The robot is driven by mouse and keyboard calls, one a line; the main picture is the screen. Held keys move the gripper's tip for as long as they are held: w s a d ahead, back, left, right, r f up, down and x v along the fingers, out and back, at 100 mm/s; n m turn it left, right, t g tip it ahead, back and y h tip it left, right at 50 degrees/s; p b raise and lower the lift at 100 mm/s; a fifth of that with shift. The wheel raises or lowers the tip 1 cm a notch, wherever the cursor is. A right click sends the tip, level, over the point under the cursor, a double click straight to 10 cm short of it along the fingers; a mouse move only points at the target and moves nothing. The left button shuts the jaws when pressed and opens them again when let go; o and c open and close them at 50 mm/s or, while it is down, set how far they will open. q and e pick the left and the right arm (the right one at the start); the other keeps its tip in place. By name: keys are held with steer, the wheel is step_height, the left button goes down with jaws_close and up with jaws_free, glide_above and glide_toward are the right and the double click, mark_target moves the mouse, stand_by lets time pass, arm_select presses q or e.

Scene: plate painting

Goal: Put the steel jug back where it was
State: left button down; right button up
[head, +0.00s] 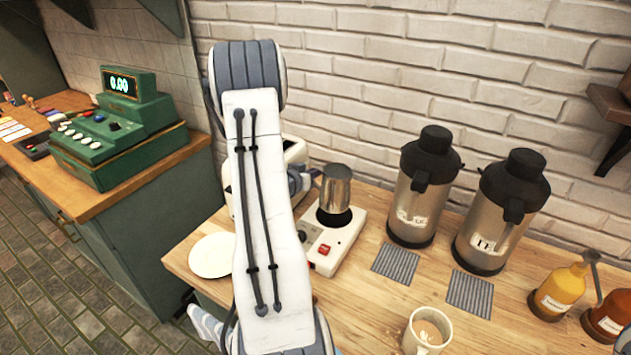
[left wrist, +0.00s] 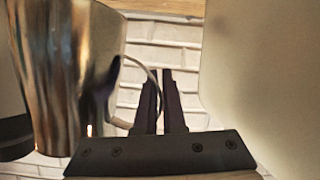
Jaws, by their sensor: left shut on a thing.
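The steel jug (head: 337,187) is upright over the round black plate (head: 334,217) of a white device with a red switch (head: 325,250). I cannot tell whether its base touches the plate. My left gripper (head: 303,181) is at the jug's left side, mostly hidden behind my own arm. In the left wrist view the jug (left wrist: 70,70) fills the left side, and the fingers of the left gripper (left wrist: 166,78) are closed on its thin handle (left wrist: 152,78). My right gripper is not in view.
Two steel dispensers (head: 418,195) stand right of the device, with grey striped mats (head: 397,264) before them. A cup of coffee (head: 427,331) is at the front, and sauce bottles (head: 560,290) at the right. A white disc (head: 212,255) lies left of my arm.

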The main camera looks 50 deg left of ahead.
arm_select(q)
steer(key=shift+f+p, duration=0.4)
steer(key=shift+f, duration=1.6)
steer(key=c, duration=1)
jaws_free()
steer(key=b+v, duration=0.2)
steer(key=v, duration=1)
